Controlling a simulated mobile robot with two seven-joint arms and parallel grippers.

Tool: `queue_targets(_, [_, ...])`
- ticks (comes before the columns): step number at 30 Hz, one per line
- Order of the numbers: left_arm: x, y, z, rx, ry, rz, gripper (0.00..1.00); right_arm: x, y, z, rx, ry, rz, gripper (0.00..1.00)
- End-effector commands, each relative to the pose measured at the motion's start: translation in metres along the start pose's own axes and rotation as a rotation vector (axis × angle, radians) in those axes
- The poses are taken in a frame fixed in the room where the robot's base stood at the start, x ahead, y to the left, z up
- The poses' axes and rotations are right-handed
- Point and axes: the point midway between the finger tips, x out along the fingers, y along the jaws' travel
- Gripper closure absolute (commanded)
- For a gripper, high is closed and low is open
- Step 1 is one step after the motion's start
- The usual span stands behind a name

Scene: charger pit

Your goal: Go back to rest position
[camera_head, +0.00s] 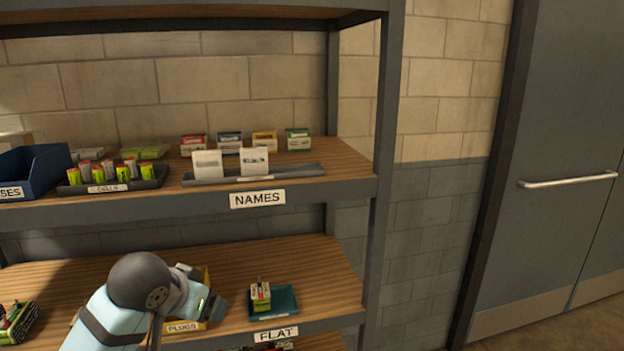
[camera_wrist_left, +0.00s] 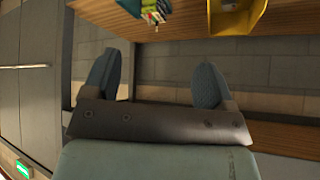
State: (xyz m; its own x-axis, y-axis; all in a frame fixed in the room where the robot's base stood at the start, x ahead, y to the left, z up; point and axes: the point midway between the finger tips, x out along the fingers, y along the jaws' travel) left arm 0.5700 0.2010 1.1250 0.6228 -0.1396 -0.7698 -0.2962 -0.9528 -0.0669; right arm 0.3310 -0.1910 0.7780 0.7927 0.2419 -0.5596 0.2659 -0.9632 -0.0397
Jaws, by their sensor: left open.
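My left arm reaches in from the bottom left in the head view, and its wrist is in front of the lower shelf (camera_head: 318,262). My left gripper (camera_wrist_left: 152,82) shows in the left wrist view with its two fingers wide apart and nothing between them. The fingers point at the shelf rack, apart from the items on it. In the head view the fingers are mostly hidden by the wrist. My right gripper is in neither view.
A yellow bin (camera_wrist_left: 235,18) stands beside the wrist. The upper shelf bears a dark tray (camera_head: 300,172) and a blue bin (camera_head: 38,168). The rack's post and a grey door (camera_head: 560,130) are at right.

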Motion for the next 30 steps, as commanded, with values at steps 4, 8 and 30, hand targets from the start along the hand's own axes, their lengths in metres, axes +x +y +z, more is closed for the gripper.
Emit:
queue_targets(4, [0.021, 0.017, 0.075, -0.026, -0.061, 0.035, 0.21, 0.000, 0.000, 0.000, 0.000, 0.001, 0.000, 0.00])
queue_targets(8, [0.028, 0.027, 0.138, -0.054, -0.113, 0.046, 0.21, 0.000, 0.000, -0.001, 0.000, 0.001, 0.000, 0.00])
queue_targets(30, [-0.028, 0.046, 0.370, -0.131, -0.361, -0.034, 0.21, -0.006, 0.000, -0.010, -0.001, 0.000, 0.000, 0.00])
